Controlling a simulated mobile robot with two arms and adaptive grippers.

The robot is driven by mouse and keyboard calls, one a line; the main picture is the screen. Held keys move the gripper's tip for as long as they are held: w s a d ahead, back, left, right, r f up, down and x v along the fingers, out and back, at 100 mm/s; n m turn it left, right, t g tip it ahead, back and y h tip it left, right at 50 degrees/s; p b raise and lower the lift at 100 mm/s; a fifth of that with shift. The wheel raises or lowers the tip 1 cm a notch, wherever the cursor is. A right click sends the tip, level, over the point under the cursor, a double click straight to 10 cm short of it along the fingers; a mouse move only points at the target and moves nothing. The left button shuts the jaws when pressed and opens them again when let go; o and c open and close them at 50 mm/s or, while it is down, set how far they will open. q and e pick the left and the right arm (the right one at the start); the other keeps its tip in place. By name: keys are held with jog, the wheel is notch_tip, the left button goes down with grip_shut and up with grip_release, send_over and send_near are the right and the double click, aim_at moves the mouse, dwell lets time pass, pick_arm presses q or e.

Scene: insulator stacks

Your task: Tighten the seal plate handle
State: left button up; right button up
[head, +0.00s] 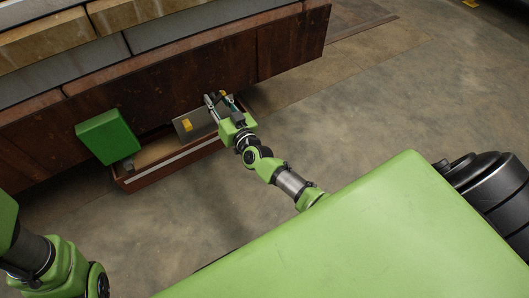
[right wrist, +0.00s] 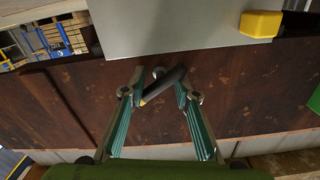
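The seal plate is a grey flat plate (head: 196,122) standing against the dark brown side of the stack; it also shows in the right wrist view (right wrist: 180,30). A dark rod-like handle (right wrist: 166,84) lies slanted below the plate's lower edge. My right gripper (head: 217,97) is at the plate's right side. In the right wrist view, its two fingers (right wrist: 158,94) are apart, with the handle between them. Whether they touch it is unclear. My left arm shows at the lower left, but its gripper is out of view.
A yellow block (head: 187,125) sits on the plate. A green box (head: 107,137) is left of it. A brown ledge (head: 172,166) runs below. Stacked slabs (head: 60,36) rise behind. The concrete floor (head: 400,100) to the right is clear.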

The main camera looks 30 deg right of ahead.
jog(key=n, duration=0.3)
jog(key=s+n+g+y+p, duration=0.1)
jog(key=s+g+p, duration=0.7)
jog(key=s+p, duration=2.3)
jog(key=shift+a+f+n+g+p, duration=0.25)
jog(key=shift+a+n+g+p, duration=0.1)
jog(key=shift+p, duration=0.9)
jog(key=shift+s, duration=0.1)
